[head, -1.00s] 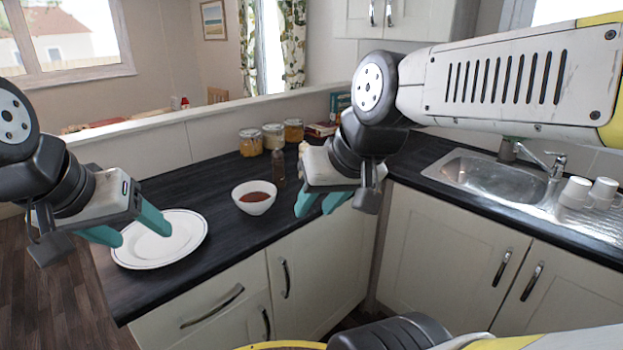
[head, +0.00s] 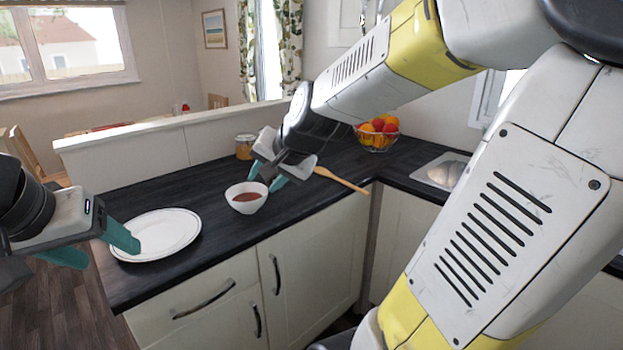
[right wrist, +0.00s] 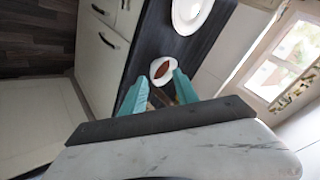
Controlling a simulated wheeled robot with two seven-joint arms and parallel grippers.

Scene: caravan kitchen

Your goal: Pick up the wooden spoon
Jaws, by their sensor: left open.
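The wooden spoon (head: 342,181) lies on the dark worktop, right of my right gripper in the head view. Its handle end points toward the front right, and its other end is hidden behind the gripper and wrist. My right gripper (head: 265,177) is open above the worktop, just behind and right of the white bowl. In the right wrist view its teal fingers (right wrist: 159,78) are apart, with a small brownish shape between them that I cannot identify clearly. My left gripper (head: 93,247) is open and empty, beside the white plate at the left.
The white bowl (head: 247,209) holds something reddish brown. The white plate (head: 168,235) is empty near the worktop's left end. A glass jar (head: 243,148) and a fruit bowl (head: 377,140) stand at the back. My right arm hides much of the right side.

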